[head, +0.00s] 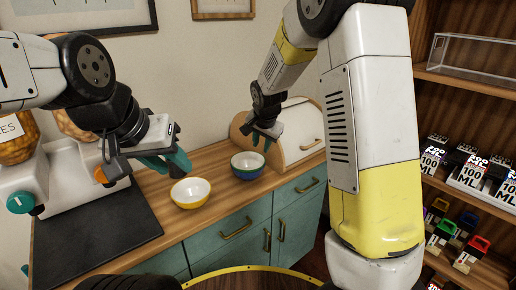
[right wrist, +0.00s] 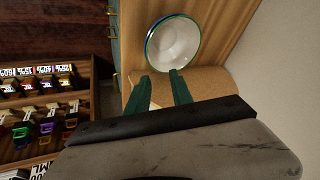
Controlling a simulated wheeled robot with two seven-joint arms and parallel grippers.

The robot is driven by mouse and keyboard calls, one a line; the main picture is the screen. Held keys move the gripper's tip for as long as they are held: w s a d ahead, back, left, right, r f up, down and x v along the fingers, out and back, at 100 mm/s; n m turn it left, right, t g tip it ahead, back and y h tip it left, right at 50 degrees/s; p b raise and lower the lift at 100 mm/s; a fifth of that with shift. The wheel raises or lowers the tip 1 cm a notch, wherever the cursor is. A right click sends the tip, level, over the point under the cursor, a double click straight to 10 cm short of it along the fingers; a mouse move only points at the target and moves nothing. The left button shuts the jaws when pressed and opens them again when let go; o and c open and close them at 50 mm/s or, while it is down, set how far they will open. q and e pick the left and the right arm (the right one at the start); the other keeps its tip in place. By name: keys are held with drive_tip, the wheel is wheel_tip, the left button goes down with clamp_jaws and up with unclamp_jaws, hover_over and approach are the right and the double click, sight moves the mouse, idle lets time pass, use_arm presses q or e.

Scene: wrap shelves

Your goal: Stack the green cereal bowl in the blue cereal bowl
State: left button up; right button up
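A green-rimmed bowl with a white inside (head: 248,160) stands on the wooden counter. A blue band (head: 247,174) shows below its green rim, and blue and green edges also show around the white bowl in the right wrist view (right wrist: 174,45). This looks like the green bowl nested inside the blue bowl, upright. My right gripper (head: 266,133) is above and behind the bowls, apart from them. Its two fingers are spread and empty in the right wrist view (right wrist: 159,76). My left gripper (head: 170,164) hangs empty above the counter, left of the bowls, its fingers seeming apart.
A yellow bowl (head: 190,193) stands on the counter, left of and nearer than the nested bowls. A wooden bread box (head: 295,135) stands behind them. A white dispenser (head: 75,190) and dark mat (head: 95,235) are at left. Shelves with boxed goods (head: 470,170) are at right.

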drive_tip(key=s+d+r+n+y, duration=0.1)
drive_tip(key=s+d+r+n, duration=0.15)
drive_tip(key=s+r, duration=0.45)
drive_tip(key=s+d+r+n+y, duration=0.1)
drive_tip(key=s+d+r, duration=0.35)
drive_tip(key=s, duration=0.35)
drive_tip(key=s+d+r+n, duration=0.1)
drive_tip(key=s+r+n, duration=0.1)
drive_tip(key=s, duration=1.4)
drive_tip(key=shift+d+n, duration=0.4)
drive_tip(key=shift+n, duration=0.45)
